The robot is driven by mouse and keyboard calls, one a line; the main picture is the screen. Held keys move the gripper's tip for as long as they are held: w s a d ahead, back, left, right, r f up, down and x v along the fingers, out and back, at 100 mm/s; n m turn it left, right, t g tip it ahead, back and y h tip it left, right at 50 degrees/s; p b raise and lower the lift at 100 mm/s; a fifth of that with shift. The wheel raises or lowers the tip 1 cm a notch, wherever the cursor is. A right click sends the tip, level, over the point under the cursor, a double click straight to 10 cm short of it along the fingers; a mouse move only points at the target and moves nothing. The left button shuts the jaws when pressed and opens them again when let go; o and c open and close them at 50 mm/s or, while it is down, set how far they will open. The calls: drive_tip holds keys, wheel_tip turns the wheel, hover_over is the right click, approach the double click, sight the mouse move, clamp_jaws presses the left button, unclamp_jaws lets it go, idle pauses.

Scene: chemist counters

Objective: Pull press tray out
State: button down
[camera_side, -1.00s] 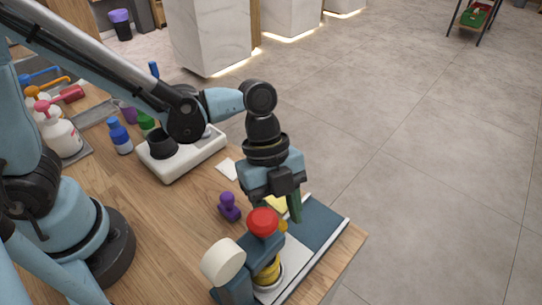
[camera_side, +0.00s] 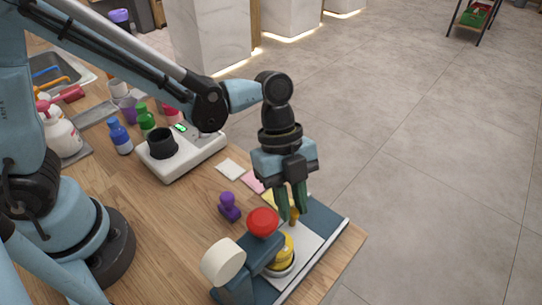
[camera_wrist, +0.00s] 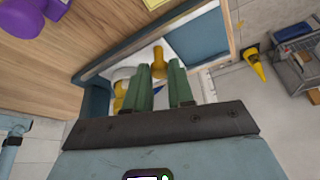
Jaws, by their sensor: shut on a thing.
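The press (camera_side: 240,262) stands at the front of the wooden counter, with a red knob (camera_side: 262,221) on top and a cream wheel (camera_side: 222,261) at its side. Its flat white tray (camera_side: 314,238) lies on the blue base (camera_side: 332,225), sticking out to the upper right. A yellow round piece (camera_side: 284,256) sits on the tray beside the press head. My gripper (camera_side: 290,217) points down at the tray's outer part, its green fingers shut on a small yellow knob (camera_side: 295,213). The wrist view shows this knob (camera_wrist: 158,64) between the fingers; their contact is partly hidden.
A purple stamp (camera_side: 229,206) stands left of the press. White, pink and yellow paper squares (camera_side: 230,170) lie behind it. A white device with a black cup (camera_side: 183,153) and several bottles stand farther back. Open floor lies beyond the counter's right edge.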

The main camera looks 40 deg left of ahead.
drive_tip(key=w, duration=0.7)
drive_tip(key=shift+w, duration=0.25)
drive_tip(key=c, duration=1)
unclamp_jaws()
drive_tip(key=shift+s+r, duration=0.1)
drive_tip(key=v, duration=1.2)
drive_tip(key=shift+a, duration=0.1)
